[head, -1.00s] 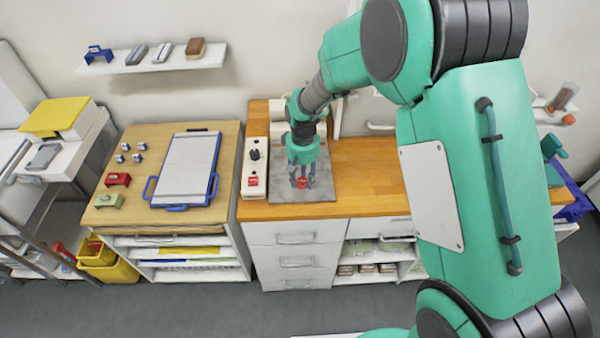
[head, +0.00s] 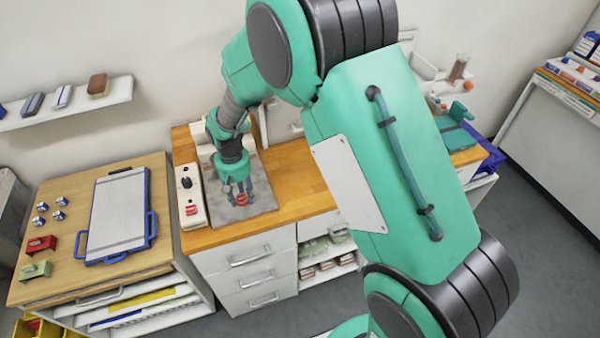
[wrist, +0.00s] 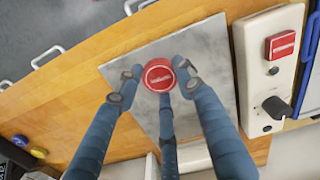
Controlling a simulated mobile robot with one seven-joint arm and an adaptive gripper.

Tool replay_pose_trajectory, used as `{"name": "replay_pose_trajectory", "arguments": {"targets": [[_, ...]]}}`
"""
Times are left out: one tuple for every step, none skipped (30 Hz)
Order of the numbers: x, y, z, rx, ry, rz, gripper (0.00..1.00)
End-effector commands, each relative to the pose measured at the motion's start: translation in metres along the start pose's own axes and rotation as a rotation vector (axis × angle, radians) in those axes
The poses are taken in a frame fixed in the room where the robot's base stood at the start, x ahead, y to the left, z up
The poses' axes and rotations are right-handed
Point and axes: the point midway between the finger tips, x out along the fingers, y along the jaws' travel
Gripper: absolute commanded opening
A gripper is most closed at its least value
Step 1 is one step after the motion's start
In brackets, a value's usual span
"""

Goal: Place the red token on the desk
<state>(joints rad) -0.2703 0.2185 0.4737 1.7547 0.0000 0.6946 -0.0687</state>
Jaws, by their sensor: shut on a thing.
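The round red token (wrist: 158,75) with a white-rimmed label sits between my fingertips in the wrist view. It shows as a small red spot (head: 242,199) in the head view. My gripper (head: 238,194) points down over a grey square slab (head: 262,199) on the wooden worktop (head: 295,185), its fingers closed around the token's edge. I cannot tell whether the token touches the slab or hangs just above it. I cannot tell which wooden top is the desk; another carries a blue-framed tray (head: 118,213) at left.
A white control box (head: 190,198) with a black knob and red label stands left of the slab. Red (head: 40,245) and green (head: 36,270) blocks lie on the left table. A wall shelf (head: 70,104) hangs above.

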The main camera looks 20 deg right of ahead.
Motion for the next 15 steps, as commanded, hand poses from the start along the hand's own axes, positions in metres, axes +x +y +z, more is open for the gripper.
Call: {"name": "replay_pose_trajectory", "arguments": {"targets": [[0.0, 0.003, 0.001, 0.004, 0.0, 0.0, 0.17], [0.0, 0.005, 0.001, 0.007, 0.0, 0.0, 0.17], [0.0, 0.009, 0.002, 0.013, 0.0, 0.0, 0.17], [0.0, 0.012, 0.003, 0.018, 0.0, 0.0, 0.17], [0.0, 0.016, 0.004, 0.024, 0.0, 0.0, 0.17], [0.0, 0.022, 0.006, 0.032, 0.001, 0.0, 0.17], [0.0, 0.027, 0.007, 0.04, 0.001, 0.0, 0.17], [0.0, 0.033, 0.009, 0.048, 0.001, 0.0, 0.17], [0.0, 0.042, 0.012, 0.061, 0.001, 0.0, 0.17], [0.0, 0.048, 0.014, 0.07, 0.0, 0.0, 0.17], [0.0, 0.055, 0.017, 0.081, 0.0, 0.0, 0.17], [0.001, 0.065, 0.02, 0.096, 0.0, 0.0, 0.17], [0.001, 0.073, 0.024, 0.108, -0.001, 0.0, 0.17], [0.001, 0.081, 0.027, 0.121, -0.001, 0.0, 0.17], [0.001, 0.092, 0.032, 0.138, -0.002, 0.0, 0.17]]}}
